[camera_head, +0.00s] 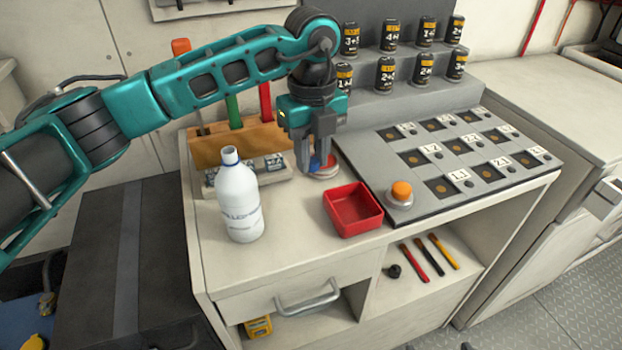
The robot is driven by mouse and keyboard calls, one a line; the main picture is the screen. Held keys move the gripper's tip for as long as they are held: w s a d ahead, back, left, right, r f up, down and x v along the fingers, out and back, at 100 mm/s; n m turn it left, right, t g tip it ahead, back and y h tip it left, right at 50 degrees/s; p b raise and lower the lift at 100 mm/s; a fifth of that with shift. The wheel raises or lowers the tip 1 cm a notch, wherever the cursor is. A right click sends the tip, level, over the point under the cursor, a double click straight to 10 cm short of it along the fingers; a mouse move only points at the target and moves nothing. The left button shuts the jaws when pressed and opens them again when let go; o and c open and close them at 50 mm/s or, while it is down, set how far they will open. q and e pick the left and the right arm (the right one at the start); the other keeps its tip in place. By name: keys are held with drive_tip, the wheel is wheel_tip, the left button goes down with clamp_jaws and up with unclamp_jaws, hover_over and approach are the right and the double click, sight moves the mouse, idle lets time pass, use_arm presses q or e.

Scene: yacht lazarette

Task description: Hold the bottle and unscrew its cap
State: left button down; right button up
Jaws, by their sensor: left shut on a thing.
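A white plastic bottle (240,203) with dark lettering stands upright on the left part of the cabinet top. Its narrow neck is bare at the top, with no cap on it. My left gripper (317,162) is shut on a small blue piece (316,162), which looks like the bottle's cap. It is to the right of the bottle and apart from it. The gripper points down just over a small round red-and-white dish (328,169). I cannot tell whether the blue piece touches the dish. My right gripper is not in view.
A red square tray (370,222) stands to the right of the bottle. Beyond it are a grey panel (415,204) with an orange button (402,191) and several black cans on steps. A brown tool holder (207,152) stands behind. The front left top is clear.

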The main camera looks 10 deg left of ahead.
sight(312, 192)
use_arm(q)
drive_tip(key=shift+f, duration=0.75)
wheel_tip(312, 192, down, 4)
drive_tip(key=shift+f, duration=0.1)
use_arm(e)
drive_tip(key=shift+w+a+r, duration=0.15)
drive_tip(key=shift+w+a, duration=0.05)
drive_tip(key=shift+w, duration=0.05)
use_arm(q)
drive_tip(key=shift+f+b, duration=0.15)
drive_tip(key=shift+b, duration=0.15)
drive_tip(key=c, duration=0.9)
unclamp_jaws()
